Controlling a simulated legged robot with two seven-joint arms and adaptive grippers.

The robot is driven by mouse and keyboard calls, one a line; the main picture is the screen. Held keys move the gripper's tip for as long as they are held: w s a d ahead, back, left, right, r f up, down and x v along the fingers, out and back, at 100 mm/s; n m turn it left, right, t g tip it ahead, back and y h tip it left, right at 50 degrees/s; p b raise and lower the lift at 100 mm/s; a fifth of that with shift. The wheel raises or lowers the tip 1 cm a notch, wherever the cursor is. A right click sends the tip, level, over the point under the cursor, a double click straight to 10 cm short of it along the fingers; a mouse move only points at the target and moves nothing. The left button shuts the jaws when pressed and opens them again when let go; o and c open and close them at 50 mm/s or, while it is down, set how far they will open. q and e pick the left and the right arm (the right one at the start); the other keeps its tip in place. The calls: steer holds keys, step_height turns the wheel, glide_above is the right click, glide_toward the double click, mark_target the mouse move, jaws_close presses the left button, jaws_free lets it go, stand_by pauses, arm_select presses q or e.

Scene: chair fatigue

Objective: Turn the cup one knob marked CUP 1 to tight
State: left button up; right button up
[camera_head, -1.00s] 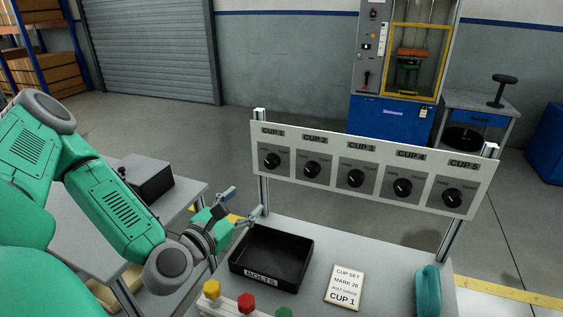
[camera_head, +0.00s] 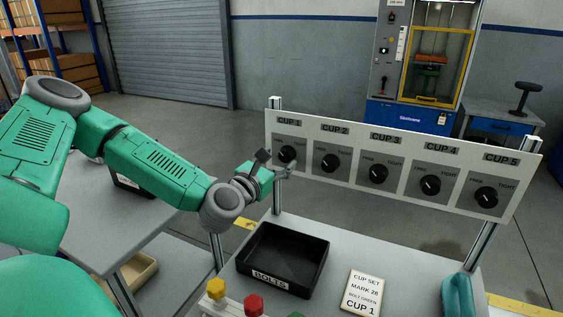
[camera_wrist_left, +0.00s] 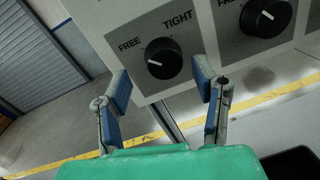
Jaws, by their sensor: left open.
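The CUP 1 knob (camera_head: 287,154) is a black round knob on the far left of the white panel (camera_head: 405,132). In the left wrist view the knob (camera_wrist_left: 163,60) has a white pointer line aimed toward FREE, at its left; TIGHT is printed at its upper right. My left gripper (camera_head: 284,168) is at the panel's lower left, close to the knob and partly overlapping its plate. In the left wrist view my left gripper (camera_wrist_left: 163,90) is open, with its fingers apart just below and to either side of the knob. The gap between fingers and knob is hard to judge. My right gripper is not seen.
More knobs sit to the right, with the CUP 2 knob (camera_head: 330,161) nearest. Below are a black BOLTS tray (camera_head: 300,283), a CUP 1 card (camera_head: 362,293) and a teal object (camera_head: 457,297). A metal post (camera_head: 276,190) holds the panel's left end.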

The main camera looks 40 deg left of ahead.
arm_select(q)
steer(key=shift+w+a+f, duration=0.1)
steer(key=shift+w+a, duration=0.1)
steer(key=shift+w, duration=0.55)
steer(key=shift+w+d+r, duration=0.1)
steer(key=shift+d+r, duration=0.2)
steer(key=shift+d, duration=0.25)
steer(key=c, duration=0.8)
steer(key=shift+a, duration=0.15)
steer(key=c, duration=0.4)
steer(key=shift+o, duration=0.3)
steer(key=shift+a+f, duration=0.15)
steer(key=shift+a, duration=0.05)
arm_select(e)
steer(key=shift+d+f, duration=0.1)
